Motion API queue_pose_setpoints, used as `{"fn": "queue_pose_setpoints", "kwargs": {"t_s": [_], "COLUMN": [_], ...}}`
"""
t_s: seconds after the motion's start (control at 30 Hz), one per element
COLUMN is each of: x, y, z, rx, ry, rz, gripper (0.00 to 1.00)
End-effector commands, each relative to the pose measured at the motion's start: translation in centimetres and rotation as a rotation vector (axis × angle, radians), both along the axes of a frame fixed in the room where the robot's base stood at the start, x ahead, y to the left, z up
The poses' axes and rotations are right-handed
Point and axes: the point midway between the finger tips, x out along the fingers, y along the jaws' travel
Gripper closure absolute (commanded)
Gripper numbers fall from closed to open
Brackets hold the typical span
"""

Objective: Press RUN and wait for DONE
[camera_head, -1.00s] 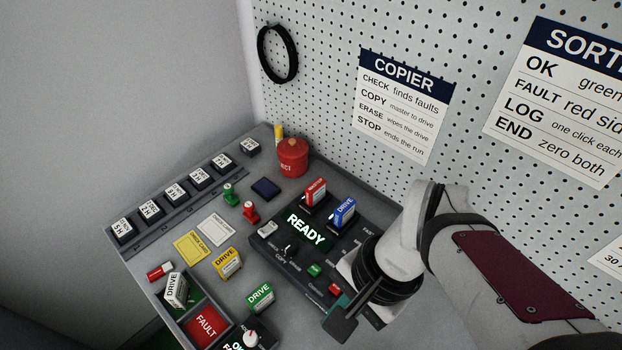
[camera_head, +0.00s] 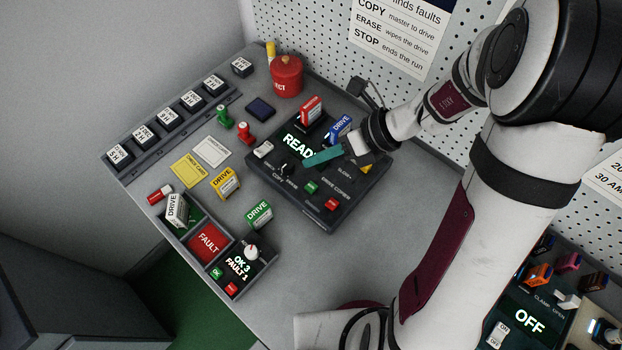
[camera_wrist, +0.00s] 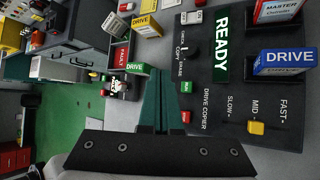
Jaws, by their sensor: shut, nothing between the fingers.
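The drive copier (camera_head: 330,222) is a dark panel on the bench. Its screen (camera_head: 297,147) is lit and reads READY, partly covered by my gripper; the full word shows in the wrist view (camera_wrist: 223,40). A green button (camera_head: 311,187) sits beside a red button (camera_head: 332,203) at its front. The green button also shows in the wrist view (camera_wrist: 186,87), its label too small to read. A red master (camera_head: 311,110) and a blue drive (camera_head: 340,128) stand in the copier. My gripper (camera_head: 308,161) is shut and empty, above the panel; its teal fingers look apart from the buttons.
The copier has a dial (camera_head: 285,170) and a yellow speed slider (camera_wrist: 256,127) at MID. Yellow (camera_head: 225,183) and green (camera_head: 259,214) drives stand left of it. A red pot (camera_head: 286,76) stands behind. A pegboard (camera_head: 330,55) rises at the back.

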Motion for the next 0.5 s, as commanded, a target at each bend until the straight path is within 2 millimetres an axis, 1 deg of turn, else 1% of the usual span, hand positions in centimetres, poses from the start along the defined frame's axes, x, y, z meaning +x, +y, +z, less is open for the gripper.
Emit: {"fn": "queue_pose_setpoints", "kwargs": {"t_s": [0.3, 0.5], "x": [-0.1, -0.1], "y": [0.0, 0.0], "z": [-4.6, -7.0], "rx": [0.001, 0.000], "ry": [0.004, 0.002], "rz": [0.000, 0.001], "gripper": [1.00, 1.00]}}
